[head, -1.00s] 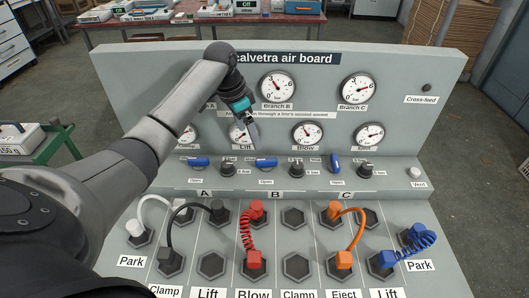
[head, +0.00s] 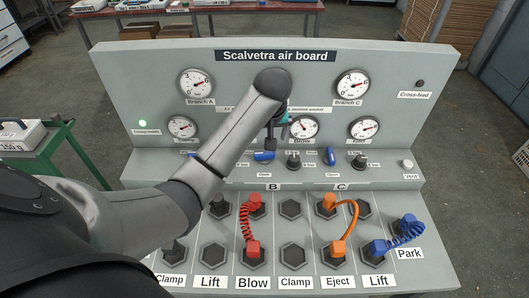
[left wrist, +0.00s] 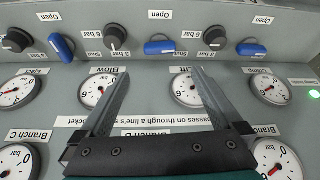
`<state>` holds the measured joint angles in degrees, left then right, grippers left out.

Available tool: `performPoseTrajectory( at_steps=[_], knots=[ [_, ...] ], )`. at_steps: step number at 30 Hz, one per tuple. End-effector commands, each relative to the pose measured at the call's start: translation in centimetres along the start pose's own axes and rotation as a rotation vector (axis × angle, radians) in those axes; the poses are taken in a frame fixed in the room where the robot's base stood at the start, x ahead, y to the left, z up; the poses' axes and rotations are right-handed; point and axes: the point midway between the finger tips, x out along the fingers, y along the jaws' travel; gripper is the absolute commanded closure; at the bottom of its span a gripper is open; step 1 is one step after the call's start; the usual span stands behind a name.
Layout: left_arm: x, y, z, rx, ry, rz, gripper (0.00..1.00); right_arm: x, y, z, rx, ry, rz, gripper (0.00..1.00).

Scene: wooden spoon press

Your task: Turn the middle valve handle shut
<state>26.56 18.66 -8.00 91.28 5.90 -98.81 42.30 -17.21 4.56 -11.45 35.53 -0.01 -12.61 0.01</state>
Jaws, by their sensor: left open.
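The middle valve handle (head: 264,156) is a blue lever on the sloped ledge, above the B label. It lies crosswise, and it also shows in the left wrist view (left wrist: 160,46) beside an Open label. My left gripper (left wrist: 163,75) is open and empty in the left wrist view. Its two fingertips point towards the middle handle, apart from it, in front of the gauge row. In the head view my left gripper (head: 274,135) is partly hidden by my arm. My right gripper is not in view.
Blue handles flank it: the C handle (head: 330,156) stands lengthwise, the A handle (left wrist: 251,48) lies crosswise. Black knobs (head: 293,161) sit between them. Hoses, such as the red one (head: 246,228), rise from the lower deck. A green lamp (head: 143,124) is lit.

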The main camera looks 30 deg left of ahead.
Motion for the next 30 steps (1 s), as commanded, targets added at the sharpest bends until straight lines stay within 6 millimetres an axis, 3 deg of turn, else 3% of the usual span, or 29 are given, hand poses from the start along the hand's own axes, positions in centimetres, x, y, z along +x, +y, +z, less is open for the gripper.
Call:
performPoseTrajectory(
  at_steps=[6,18,30],
  knots=[
    [4.4,0.0,0.1,0.001,-0.003,-0.001,0.00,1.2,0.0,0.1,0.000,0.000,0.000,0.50],
    [10.8,-0.1,0.1,0.003,-0.002,-0.002,0.00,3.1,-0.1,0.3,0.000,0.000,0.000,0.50],
    [12.9,0.0,0.0,0.004,0.000,0.001,0.00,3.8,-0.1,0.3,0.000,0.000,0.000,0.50]
  ],
)
